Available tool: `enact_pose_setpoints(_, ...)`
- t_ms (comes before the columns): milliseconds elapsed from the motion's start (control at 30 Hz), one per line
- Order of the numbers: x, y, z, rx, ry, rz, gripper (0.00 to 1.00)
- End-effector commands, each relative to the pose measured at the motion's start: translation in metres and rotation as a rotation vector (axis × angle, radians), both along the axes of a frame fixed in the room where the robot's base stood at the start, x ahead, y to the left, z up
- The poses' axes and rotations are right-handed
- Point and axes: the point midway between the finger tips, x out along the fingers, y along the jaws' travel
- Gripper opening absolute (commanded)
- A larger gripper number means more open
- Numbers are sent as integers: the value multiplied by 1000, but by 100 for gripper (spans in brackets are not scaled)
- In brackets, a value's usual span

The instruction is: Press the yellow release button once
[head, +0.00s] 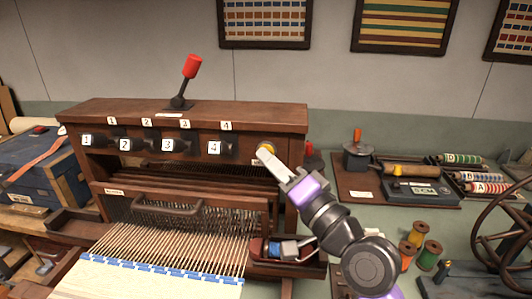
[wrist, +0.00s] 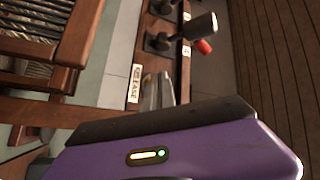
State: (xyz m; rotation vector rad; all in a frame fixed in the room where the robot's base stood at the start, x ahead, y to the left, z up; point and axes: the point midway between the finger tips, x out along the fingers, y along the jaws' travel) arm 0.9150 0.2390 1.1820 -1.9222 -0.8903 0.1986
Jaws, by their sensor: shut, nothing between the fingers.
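The yellow release button (head: 267,148) is on the right end of the loom's wooden front beam, partly hidden behind my fingertips in the head view. My gripper (head: 262,154) is shut and empty, its pale fingers pointing at the button. The tips overlap the button's lower edge; whether they touch it I cannot tell. In the wrist view my gripper (wrist: 157,88) is beside a white label reading "RELEASE" (wrist: 135,83), and the button is hidden there.
Black numbered levers (head: 222,147) stick out along the beam left of the button. A red-knobbed lever (head: 190,68) stands on top. Below are a small tray (head: 290,269) and stretched warp threads (head: 165,252). Thread spools (head: 430,255) stand on the table at right.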

Motion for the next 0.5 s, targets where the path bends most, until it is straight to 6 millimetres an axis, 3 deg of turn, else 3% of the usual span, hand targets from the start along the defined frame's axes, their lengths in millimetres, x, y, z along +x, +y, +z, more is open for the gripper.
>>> enact_pose_setpoints(500, -4, -1, 0, 1, 0, -2, 0)
